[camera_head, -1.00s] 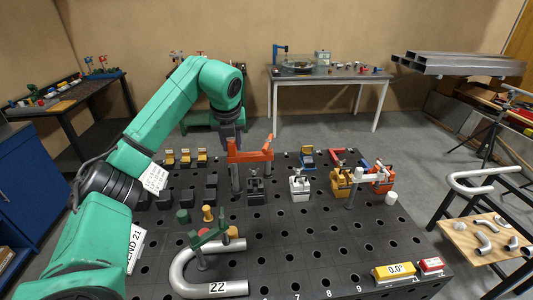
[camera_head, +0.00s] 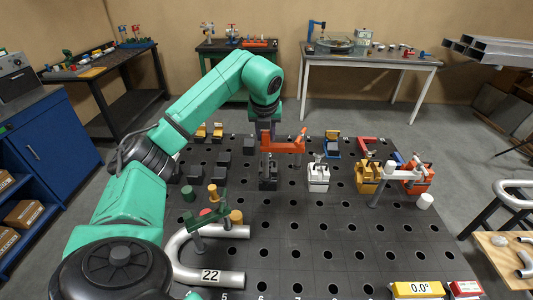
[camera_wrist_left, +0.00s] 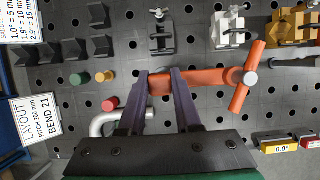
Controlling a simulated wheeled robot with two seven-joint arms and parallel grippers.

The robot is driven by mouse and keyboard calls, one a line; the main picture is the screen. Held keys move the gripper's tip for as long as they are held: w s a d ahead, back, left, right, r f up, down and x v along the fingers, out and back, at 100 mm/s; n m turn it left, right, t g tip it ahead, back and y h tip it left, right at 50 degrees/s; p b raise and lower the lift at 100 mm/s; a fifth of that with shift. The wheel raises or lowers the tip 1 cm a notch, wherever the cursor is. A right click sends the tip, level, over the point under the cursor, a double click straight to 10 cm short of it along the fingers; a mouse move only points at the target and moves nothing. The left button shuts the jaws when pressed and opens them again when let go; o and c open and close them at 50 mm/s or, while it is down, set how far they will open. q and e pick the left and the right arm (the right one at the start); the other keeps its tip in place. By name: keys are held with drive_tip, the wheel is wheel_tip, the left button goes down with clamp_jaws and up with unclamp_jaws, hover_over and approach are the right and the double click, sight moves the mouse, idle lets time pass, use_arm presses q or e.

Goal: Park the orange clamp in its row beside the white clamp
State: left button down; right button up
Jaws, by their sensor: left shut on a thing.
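The orange clamp (camera_head: 285,147) is held up by my left gripper (camera_head: 266,128). In the left wrist view, the gripper's two dark fingers (camera_wrist_left: 160,82) close on the bar of the orange clamp (camera_wrist_left: 213,80), near its left end; a crossbar with a grey round cap is at its right end. The white clamp (camera_head: 318,178) stands on the perforated table, right of and nearer than the held clamp; it also shows at the top of the left wrist view (camera_wrist_left: 230,28). The held clamp overlaps a black clamp (camera_head: 268,175) in the head view. My right gripper is not in view.
A yellow clamp (camera_head: 367,178) and a red-orange clamp (camera_head: 420,182) stand right of the white one. A bent pipe labelled 22 (camera_head: 215,277) lies front left, beside green and ochre pegs (camera_head: 214,192).

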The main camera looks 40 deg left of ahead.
sight(267, 156)
use_arm(q)
drive_tip(key=f, duration=0.2)
drive_tip(key=f+b, duration=0.1)
drive_tip(key=f, duration=0.1)
drive_tip(key=shift+w, duration=0.4)
drive_tip(key=shift+w+f, duration=0.15)
drive_tip(key=shift+f, duration=0.1)
drive_tip(key=shift+f+b, duration=0.25)
drive_tip(key=shift+b, duration=0.25)
drive_tip(key=f+b, duration=0.2)
drive_tip(key=shift+s+f+b, duration=0.3)
drive_tip(key=shift+f+b, duration=0.05)
drive_tip(key=shift+w+f+b, duration=0.15)
drive_tip(key=shift+f+b, duration=0.25)
drive_tip(key=shift+f, duration=0.15)
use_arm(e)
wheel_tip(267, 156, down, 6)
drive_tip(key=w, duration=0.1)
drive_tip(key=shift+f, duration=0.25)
use_arm(q)
drive_tip(key=shift+r, duration=0.2)
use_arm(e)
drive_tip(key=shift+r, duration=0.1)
use_arm(q)
drive_tip(key=shift+p, duration=0.3)
drive_tip(key=shift+f, duration=0.1)
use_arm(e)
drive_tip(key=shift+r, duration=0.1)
